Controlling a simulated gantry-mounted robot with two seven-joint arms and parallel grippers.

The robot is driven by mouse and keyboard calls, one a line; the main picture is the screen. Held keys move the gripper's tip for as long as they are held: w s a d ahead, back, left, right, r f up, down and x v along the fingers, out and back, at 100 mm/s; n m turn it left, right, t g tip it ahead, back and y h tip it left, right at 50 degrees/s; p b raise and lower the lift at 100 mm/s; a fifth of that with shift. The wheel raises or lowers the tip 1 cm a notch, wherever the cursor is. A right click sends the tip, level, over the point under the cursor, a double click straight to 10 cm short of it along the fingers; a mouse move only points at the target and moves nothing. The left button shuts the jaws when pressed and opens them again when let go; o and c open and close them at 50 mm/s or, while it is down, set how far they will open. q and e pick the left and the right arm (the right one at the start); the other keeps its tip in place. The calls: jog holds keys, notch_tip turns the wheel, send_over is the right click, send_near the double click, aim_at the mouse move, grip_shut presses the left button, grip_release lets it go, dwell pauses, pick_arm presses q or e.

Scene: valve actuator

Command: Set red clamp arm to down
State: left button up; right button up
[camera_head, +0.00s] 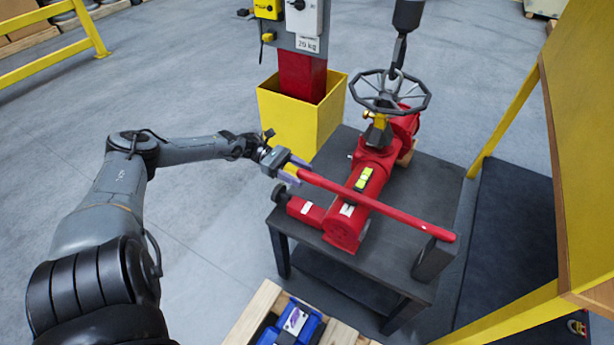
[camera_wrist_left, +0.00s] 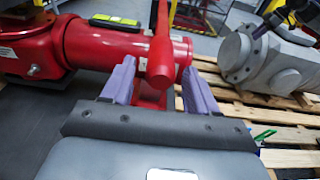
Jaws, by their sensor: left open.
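The red clamp arm (camera_head: 375,205) is a long bar, seen in the head view running across above the red valve actuator (camera_head: 372,178). Its right end is at a dark post (camera_head: 432,258) on the table. Its left end, with a yellow section, is at my left gripper (camera_head: 287,168). In the left wrist view the purple fingers of my left gripper (camera_wrist_left: 158,88) are apart, with the clamp arm (camera_wrist_left: 161,55) between them and gaps on both sides. I cannot tell whether the arm touches the actuator.
The actuator with its handwheel (camera_head: 390,92) lies on a dark table (camera_head: 437,185). A hoist hook (camera_head: 399,50) hangs at the handwheel. A yellow bin (camera_head: 300,125) stands behind. A pallet with a blue case (camera_head: 292,325) is in front. A yellow-framed panel (camera_head: 585,130) is at right.

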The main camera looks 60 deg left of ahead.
pick_arm(q)
jog(key=f+v, duration=0.1)
jog(key=v, duration=0.6)
jog(key=shift+r, duration=0.45)
